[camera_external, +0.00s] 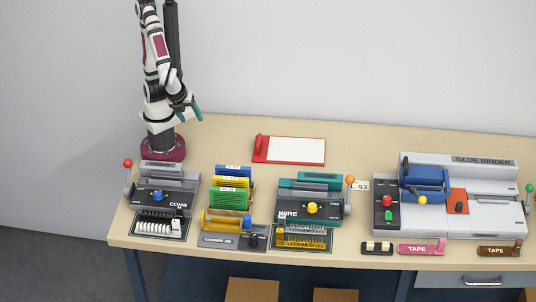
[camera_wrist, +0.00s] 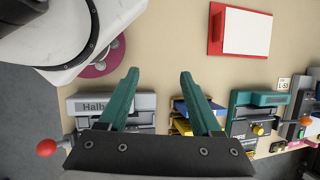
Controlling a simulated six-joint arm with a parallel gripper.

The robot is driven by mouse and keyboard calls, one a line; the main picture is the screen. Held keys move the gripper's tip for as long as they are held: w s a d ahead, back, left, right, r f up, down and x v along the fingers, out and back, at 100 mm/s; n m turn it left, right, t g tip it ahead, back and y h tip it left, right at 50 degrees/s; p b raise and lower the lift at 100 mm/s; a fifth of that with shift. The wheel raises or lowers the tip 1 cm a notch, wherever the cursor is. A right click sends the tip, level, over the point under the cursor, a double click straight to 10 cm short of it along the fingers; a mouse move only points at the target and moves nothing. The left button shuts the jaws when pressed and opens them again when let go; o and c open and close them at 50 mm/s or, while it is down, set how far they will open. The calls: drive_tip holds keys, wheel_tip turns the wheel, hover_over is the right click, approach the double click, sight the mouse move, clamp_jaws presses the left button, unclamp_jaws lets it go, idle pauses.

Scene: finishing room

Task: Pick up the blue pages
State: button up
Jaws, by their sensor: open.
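The blue pages (camera_external: 233,172) stand at the back of a small rack, behind a yellow and a green stack, in the outside view. In the wrist view the blue pages (camera_wrist: 181,106) show beside my right finger, which hides part of them. My gripper (camera_external: 191,110) is above the table's back left, up and to the left of the rack. Its teal fingers are spread apart in the wrist view (camera_wrist: 160,74), with bare table between the tips. It is open and empty.
The grey comb machine (camera_external: 178,181) with a red-knobbed lever stands left of the rack, and the teal wire machine (camera_external: 290,203) stands right of it. A red clipboard (camera_external: 259,153) lies behind. The large glue binder (camera_external: 490,187) fills the right.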

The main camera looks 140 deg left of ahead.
drive_tip(key=w+d+f+m+t+y, duration=0.3)
drive_tip(key=w+m+y, duration=0.3)
drive_tip(key=m, duration=0.3)
drive_tip(key=m+t, duration=0.5)
drive_tip(key=m, duration=0.1)
approach(232, 166)
drive_tip(key=shift+m+t, duration=0.3)
drive_tip(key=x, duration=0.9)
drive_tip(key=shift+f, duration=0.2)
clamp_jaws()
